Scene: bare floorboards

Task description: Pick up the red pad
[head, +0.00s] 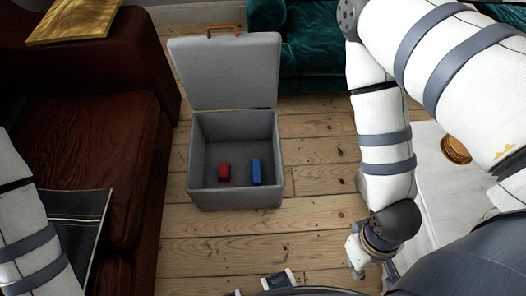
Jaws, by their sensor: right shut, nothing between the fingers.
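The red pad (224,172) is a small red block on the floor of an open grey storage box (235,199). A blue block (256,171) stands to its right in the same box, with a gap between them. My right gripper (368,272) is low at the right, outside the box and well apart from the red pad. It is shut and empty, partly hidden by my own arm. My left arm shows at the left edge, but its gripper is not in view.
The box's padded lid (226,72) stands raised at its back, with a brown handle (223,31). A brown leather sofa (90,140) is to the left and a teal sofa (325,45) behind. A white table (440,185) is at right. Bare floorboards (320,165) lie between.

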